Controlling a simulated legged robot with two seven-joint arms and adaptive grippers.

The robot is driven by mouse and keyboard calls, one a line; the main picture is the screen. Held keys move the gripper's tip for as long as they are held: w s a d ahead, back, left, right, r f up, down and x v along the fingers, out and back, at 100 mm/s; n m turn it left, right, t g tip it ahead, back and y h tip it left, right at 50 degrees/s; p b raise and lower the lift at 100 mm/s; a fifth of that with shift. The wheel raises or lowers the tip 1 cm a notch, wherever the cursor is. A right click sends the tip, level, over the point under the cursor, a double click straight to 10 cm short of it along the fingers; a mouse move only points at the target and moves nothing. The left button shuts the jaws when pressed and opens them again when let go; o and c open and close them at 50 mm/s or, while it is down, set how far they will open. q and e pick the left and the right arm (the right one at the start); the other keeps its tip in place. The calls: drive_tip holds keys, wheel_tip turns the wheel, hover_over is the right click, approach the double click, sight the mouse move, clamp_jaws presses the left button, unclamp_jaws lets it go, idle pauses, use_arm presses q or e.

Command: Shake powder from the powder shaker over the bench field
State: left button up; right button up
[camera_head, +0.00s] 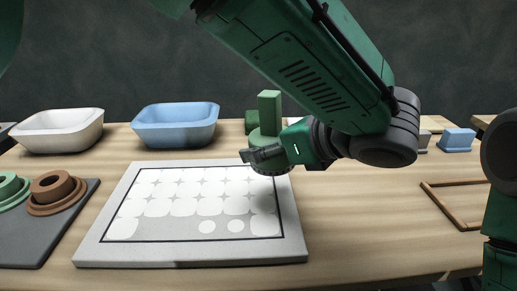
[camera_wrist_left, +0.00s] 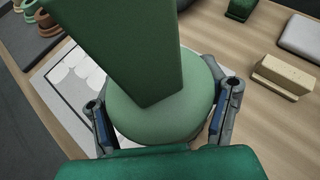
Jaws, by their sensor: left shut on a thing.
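The powder shaker (camera_head: 269,110) is green, with a block-shaped handle on a round body. My left gripper (camera_head: 264,157) is shut on it and holds it upright over the far right part of the bench field. In the left wrist view, the shaker (camera_wrist_left: 165,112) fills the middle, with a finger on each side of its round body. The bench field (camera_head: 160,225) is a pale board with a dark outline. White round patches cover most of the outlined area. Grey shows in small star-shaped gaps and along the near strip, around two separate white discs. My right gripper is out of view.
A white basin (camera_head: 58,131) and a blue basin (camera_head: 176,126) stand behind the field. A dark board (camera_head: 50,235) with green and brown round pieces lies left. A wooden frame (camera_head: 445,207) and a blue block (camera_head: 457,138) are right. Bare bench lies right of the field.

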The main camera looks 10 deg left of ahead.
sight(278, 163)
use_arm(q)
drive_tip(key=d+f, duration=0.1)
drive_tip(key=s+d+f+m, duration=0.1)
drive_tip(key=shift+s+d+f+t, duration=0.2)
drive_tip(key=shift+s+f+t, duration=0.1)
drive_tip(key=shift+f+t, duration=0.1)
drive_tip(key=s+a+p, duration=0.1)
drive_tip(key=a, duration=0.1)
drive_tip(key=s+a+p, duration=0.1)
drive_tip(key=a, duration=0.2)
drive_tip(key=s+a, duration=0.1)
drive_tip(key=a, duration=0.1)
drive_tip(key=shift+a+r+p, duration=0.35)
drive_tip(key=shift+a+p, duration=0.05)
drive_tip(key=s+a, duration=0.1)
drive_tip(key=a, duration=0.2)
drive_tip(key=s+a, duration=0.1)
drive_tip(key=a, duration=0.3)
drive_tip(key=s+a, duration=0.1)
drive_tip(key=a, duration=0.3)
drive_tip(key=shift+s+p, duration=0.2)
drive_tip(key=shift+p, duration=0.15)
